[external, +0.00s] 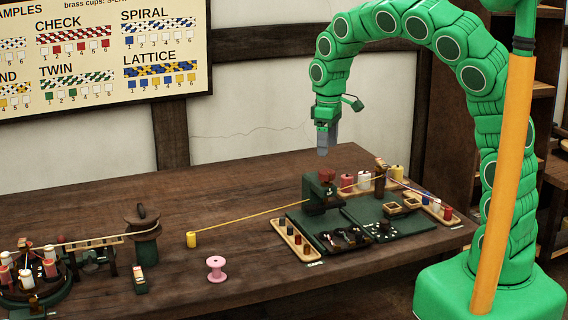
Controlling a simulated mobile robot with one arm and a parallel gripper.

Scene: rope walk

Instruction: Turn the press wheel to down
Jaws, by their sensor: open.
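A small dark green press (312,198) stands at the back left of the green work mat on the bench. A red piece at its top (327,175) looks like the press wheel, but it is too small to tell which way it is turned. My gripper (323,150) hangs pointing down just above the red piece, apart from it, with a small visible gap. It is open and holds nothing. The gap between its fingers is hard to see from this side.
The green mat (385,211) carries small trays and parts. A wooden tray (295,240) with small spools lies at its left. A yellow cord (250,215) runs from a yellow spool (191,240) to the press. A pink spool (216,268) stands in front. The back left bench is clear.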

